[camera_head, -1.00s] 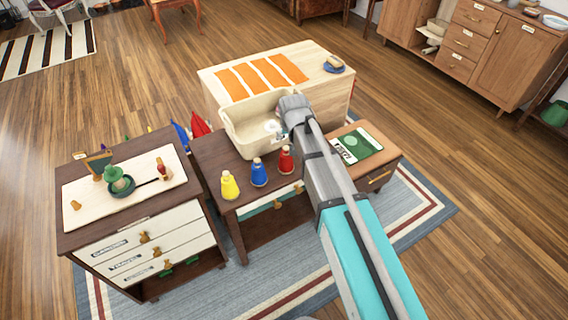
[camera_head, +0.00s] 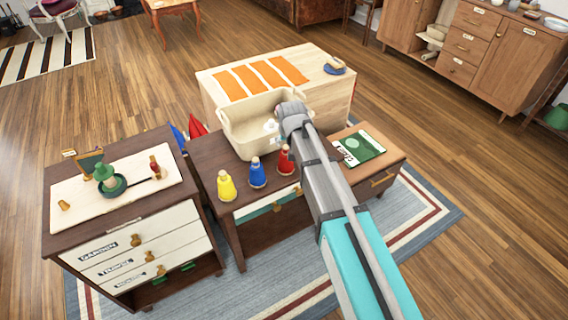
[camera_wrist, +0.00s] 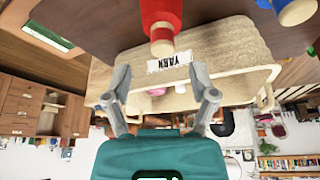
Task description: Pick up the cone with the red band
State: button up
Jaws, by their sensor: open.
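The red cone (camera_head: 285,160) stands upright on the dark brown table, right of a blue cone (camera_head: 257,174) and a yellow cone (camera_head: 226,186). It is close in the wrist view (camera_wrist: 160,18), upside down with its pale wooden end towards the picture's middle. The blue cone is at that view's upper right edge (camera_wrist: 296,10). My gripper (camera_wrist: 160,85) is open and empty, with its two grey fingers apart. In the head view it is over the right side of the cream basket, behind the red cone, and its fingers are mostly hidden by my arm.
The cream basket (camera_head: 238,140), labelled YARN in the wrist view, stands behind the cones. A wooden chest (camera_head: 330,95) with orange strips is beyond it. A cabinet (camera_head: 125,215) with a tray on top is left; a low stand (camera_head: 375,165) with a green card is right.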

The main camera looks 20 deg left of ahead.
aim_at(286, 147)
dwell(0.3)
jog(key=shift+b+x, duration=2.4)
jog(key=shift+x, duration=0.2)
jog(key=shift+s+a, duration=0.1)
grip_shut()
